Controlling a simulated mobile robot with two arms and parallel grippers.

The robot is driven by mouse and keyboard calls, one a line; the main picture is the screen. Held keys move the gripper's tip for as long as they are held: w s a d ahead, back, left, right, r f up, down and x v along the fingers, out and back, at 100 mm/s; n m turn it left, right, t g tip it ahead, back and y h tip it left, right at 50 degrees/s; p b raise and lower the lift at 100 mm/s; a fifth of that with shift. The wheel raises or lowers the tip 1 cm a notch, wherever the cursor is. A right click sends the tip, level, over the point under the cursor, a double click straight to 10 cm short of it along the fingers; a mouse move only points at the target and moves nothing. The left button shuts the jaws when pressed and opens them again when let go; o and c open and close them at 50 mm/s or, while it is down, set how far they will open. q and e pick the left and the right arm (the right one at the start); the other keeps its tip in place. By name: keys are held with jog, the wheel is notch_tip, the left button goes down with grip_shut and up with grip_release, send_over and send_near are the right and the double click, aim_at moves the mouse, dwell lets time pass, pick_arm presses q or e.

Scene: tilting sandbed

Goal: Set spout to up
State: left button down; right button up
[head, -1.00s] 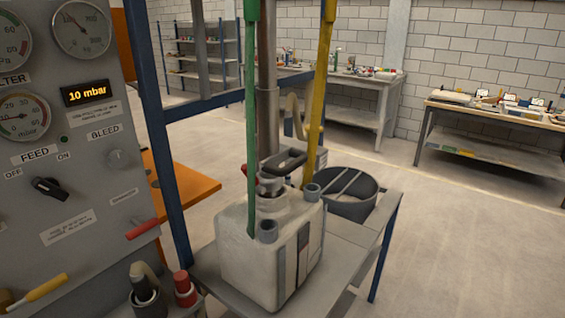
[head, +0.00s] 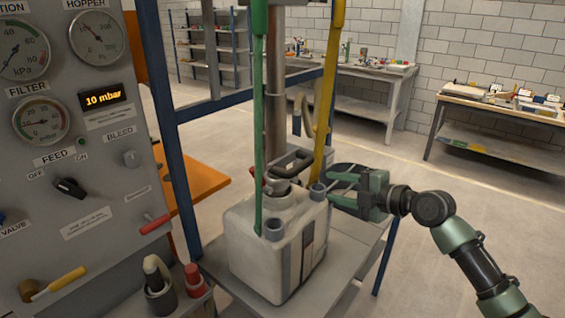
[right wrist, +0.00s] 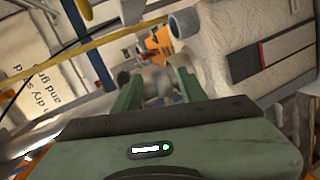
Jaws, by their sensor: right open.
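No part is labelled spout. A beige curved pipe (head: 304,115) behind the yellow pipe may be the spout; the yellow pipe and canister partly hide it. The off-white canister (head: 262,255) stands upright on a grey stand, with a dark handle (head: 290,164) above its neck and grey ports on top. My right gripper (head: 335,189) is open at the canister's right rear, its fingers pointing left near a grey port (head: 318,192). I cannot tell whether they touch it. In the right wrist view, the fingers (right wrist: 158,88) frame a blurred pale shape. My left gripper is not in view.
The yellow pipe (head: 328,95) and green pipe (head: 259,130) rise by the canister. A gauge panel (head: 90,150) and blue post (head: 168,130) stand at left. The floor at right is clear.

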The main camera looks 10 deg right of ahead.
aim_at(304, 165)
jog(key=s+a+r+n+y, duration=0.2)
jog(key=a+r+n, duration=0.2)
jog(key=r, duration=0.3)
jog(key=shift+m, duration=0.3)
jog(key=p+x, duration=0.1)
jog(key=x, duration=0.1)
jog(key=p+x, duration=0.1)
jog(key=x, duration=0.1)
jog(key=p+x, duration=0.2)
jog(key=shift+w+f, duration=0.3)
jog(key=shift+f, duration=0.1)
jog(key=shift+w+a+f, duration=0.25)
jog(key=shift+w+a, duration=0.05)
jog(key=shift+w, duration=0.1)
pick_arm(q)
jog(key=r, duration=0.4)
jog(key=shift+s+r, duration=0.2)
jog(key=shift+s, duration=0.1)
pick_arm(e)
jog(key=shift+f, duration=0.1)
grip_shut()
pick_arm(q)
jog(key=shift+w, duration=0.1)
pick_arm(e)
jog(key=shift+w, duration=0.1)
